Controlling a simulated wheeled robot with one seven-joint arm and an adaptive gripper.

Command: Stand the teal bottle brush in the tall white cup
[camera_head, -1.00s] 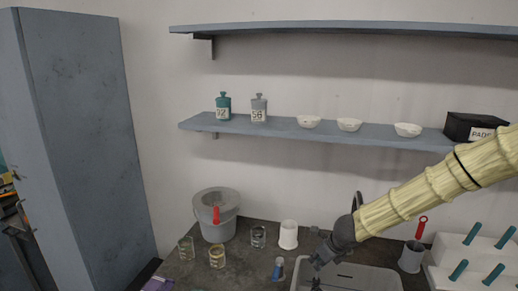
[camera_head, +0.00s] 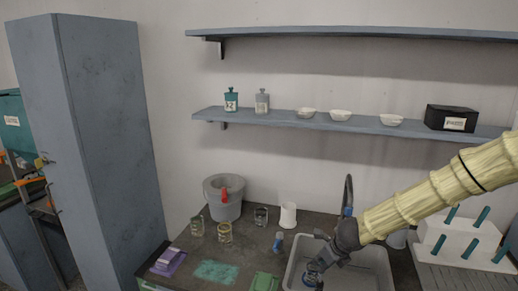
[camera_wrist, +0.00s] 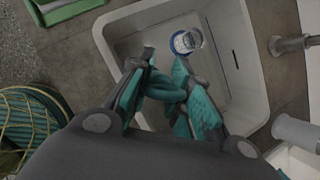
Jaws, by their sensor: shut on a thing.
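My gripper (camera_head: 320,260) is over the sink basin, pointing down. In the wrist view, my gripper (camera_wrist: 164,78) is shut on a teal piece (camera_wrist: 165,88), which looks like part of the teal bottle brush. The fingers hide most of it, and its far end cannot be made out. The tall white cup (camera_head: 288,215) stands upright on the counter behind and left of the sink, apart from my gripper. I cannot see into it.
The sink (camera_wrist: 225,22) holds a round blue-rimmed item (camera_wrist: 186,41). The tap (camera_head: 348,192) rises behind it. A blue-topped bottle (camera_head: 278,242), glass beakers (camera_head: 225,233) and a grey bucket (camera_head: 223,207) stand left. A grey cup (camera_head: 397,240) and peg rack (camera_head: 452,237) are right.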

